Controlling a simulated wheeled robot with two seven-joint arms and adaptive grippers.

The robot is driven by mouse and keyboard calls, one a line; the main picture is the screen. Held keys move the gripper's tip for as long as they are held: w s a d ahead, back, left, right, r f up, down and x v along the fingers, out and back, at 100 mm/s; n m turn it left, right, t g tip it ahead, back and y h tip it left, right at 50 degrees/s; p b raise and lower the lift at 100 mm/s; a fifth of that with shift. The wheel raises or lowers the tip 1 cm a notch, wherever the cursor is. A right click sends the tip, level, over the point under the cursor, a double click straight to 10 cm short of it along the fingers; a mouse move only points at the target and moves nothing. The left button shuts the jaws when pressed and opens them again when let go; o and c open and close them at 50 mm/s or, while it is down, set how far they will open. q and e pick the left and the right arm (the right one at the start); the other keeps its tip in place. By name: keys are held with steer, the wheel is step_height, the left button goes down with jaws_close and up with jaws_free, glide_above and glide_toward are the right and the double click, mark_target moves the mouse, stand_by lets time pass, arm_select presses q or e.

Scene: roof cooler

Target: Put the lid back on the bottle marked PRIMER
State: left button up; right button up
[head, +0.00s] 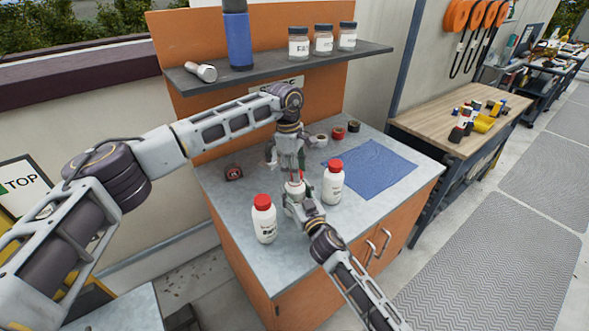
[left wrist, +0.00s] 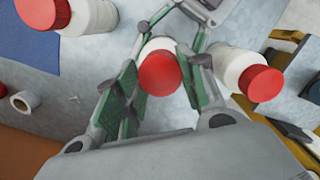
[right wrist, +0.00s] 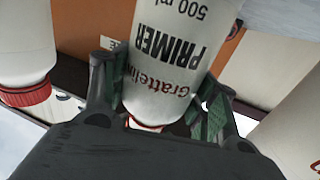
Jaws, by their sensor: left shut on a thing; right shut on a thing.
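The bottle marked PRIMER (right wrist: 165,60) is white with black and red print. It stands between the fingers of my right gripper (right wrist: 160,108), which is shut on its body. My left gripper (head: 293,170) is above it, pointing down. In the left wrist view the red lid (left wrist: 158,73) is between the green-padded fingers of my left gripper (left wrist: 160,85), which is shut on it. The lid is over the bottle's top, with the white shoulder showing behind it. I cannot tell whether the lid is seated, as the neck is hidden.
Two white bottles with red lids stand close by, one at the left (head: 264,220) and one at the right (head: 333,182). A blue mat (head: 372,168), tape rolls (head: 338,133) and a tape measure (head: 233,173) lie on the grey bench. A shelf (head: 270,68) holds jars above.

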arm_select(q)
steer(key=shift+f, duration=0.55)
stand_by(0.6)
arm_select(e)
jaws_close()
arm_select(q)
steer(key=m, duration=0.5)
steer(key=shift+y, duration=0.3)
steer(key=m, duration=0.5)
steer(key=shift+d+m+g, duration=0.1)
steer(key=shift+m+g, duration=0.2)
steer(key=shift+g, duration=0.1)
steer(key=m+y, duration=0.1)
steer(key=m, duration=0.5)
arm_select(e)
steer(key=shift+f, duration=0.1)
arm_select(q)
steer(key=m, duration=0.6)
steer(key=shift+w+y, duration=0.1)
steer(key=shift+y, duration=0.2)
steer(key=o, duration=0.6)
